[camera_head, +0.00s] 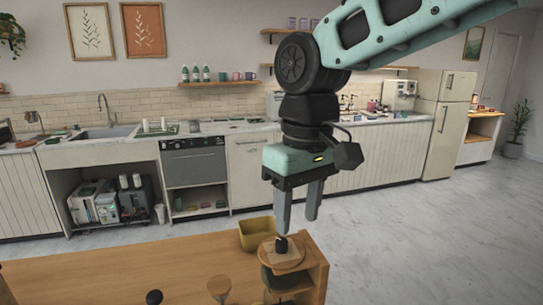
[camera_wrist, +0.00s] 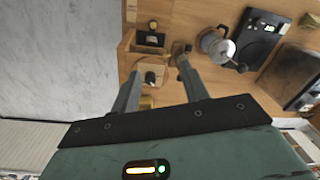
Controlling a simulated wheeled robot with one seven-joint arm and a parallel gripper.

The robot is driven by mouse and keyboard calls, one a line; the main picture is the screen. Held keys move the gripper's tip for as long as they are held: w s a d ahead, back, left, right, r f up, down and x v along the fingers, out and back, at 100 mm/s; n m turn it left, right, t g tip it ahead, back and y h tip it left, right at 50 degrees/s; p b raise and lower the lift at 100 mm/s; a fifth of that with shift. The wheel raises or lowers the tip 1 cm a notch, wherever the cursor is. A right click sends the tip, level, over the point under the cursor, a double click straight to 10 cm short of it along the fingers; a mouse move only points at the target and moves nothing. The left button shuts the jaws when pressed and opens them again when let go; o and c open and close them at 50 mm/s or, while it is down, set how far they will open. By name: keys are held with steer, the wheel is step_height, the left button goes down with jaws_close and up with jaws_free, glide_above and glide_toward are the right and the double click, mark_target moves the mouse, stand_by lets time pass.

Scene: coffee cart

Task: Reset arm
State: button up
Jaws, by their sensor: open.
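My gripper (camera_head: 298,220) hangs down from my arm over the right end of the wooden cart (camera_head: 160,272). Its two fingers are apart with nothing between them. In the wrist view my gripper (camera_wrist: 158,75) also shows open and empty, with the cart top below it. A round wooden stand (camera_head: 283,262) with a small black-topped item (camera_head: 282,243) on it is just below the fingertips, apart from them.
A yellow bin (camera_head: 257,233) sits at the cart's back right. In the wrist view a moka pot (camera_wrist: 216,46) stands beside a black scale (camera_wrist: 252,36). A kitchen counter and a fridge (camera_head: 443,120) line the back wall. Open floor (camera_head: 420,245) lies right of the cart.

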steer(key=s+d+f, duration=0.5)
steer(key=s+f, duration=0.1)
steer(key=s, duration=0.2)
steer(key=s+d+f+b, duration=0.1)
steer(key=s+d+f, duration=0.4)
steer(key=s+f, duration=0.2)
steer(key=shift+s, duration=0.7)
